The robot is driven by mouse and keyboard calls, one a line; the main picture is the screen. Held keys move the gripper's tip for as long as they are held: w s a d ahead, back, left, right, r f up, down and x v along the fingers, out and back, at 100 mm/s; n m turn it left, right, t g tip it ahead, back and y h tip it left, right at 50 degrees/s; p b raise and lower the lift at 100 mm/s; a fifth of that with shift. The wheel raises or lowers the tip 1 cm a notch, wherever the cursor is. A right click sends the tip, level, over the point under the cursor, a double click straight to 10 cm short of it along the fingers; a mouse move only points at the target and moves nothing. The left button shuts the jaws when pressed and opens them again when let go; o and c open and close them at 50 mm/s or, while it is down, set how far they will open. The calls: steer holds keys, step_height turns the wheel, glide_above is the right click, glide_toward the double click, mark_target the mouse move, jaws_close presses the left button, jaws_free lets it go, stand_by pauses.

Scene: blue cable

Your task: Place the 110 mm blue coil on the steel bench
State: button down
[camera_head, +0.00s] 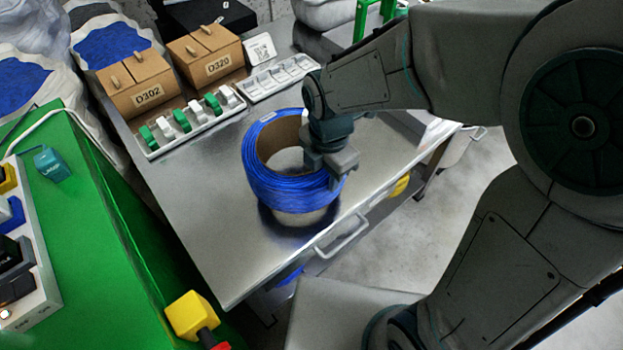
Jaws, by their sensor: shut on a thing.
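The blue coil (278,190) is a thick ring of blue cable with a brown inner wall, in the middle of the head view. My gripper (333,172) is shut on the coil's right side, with its jaws over the coil's wall. The steel bench (190,215) lies under the coil. A dark shadow or reflection shows on the bench just below the coil's near edge. I cannot tell for certain whether the coil touches the bench top. My gripper and arm hide part of the coil's right rim.
A green table (95,230) is at left. The bench's front left is clear.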

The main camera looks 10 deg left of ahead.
steer(key=w+a+f, duration=0.2)
steer(key=a+f, duration=0.1)
steer(key=f, duration=0.3)
steer(key=c, duration=1)
jaws_free()
steer(key=shift+s+f, duration=0.1)
steer(key=shift+c, duration=0.2)
steer(key=shift+a, duration=0.1)
step_height(320, 180, up, 12)
steer(key=p, duration=0.1)
steer(key=s+d+r+m+t, duration=0.1)
steer(key=s+d+m, duration=0.2)
steer(key=d+m, duration=0.8)
steer(key=s+d+r+m+t, duration=0.1)
steer(key=s+d+r+m, duration=0.1)
steer(key=d+m, duration=0.9)
steer(key=shift+s+m, duration=0.6)
steer(key=shift+m, duration=2.4)
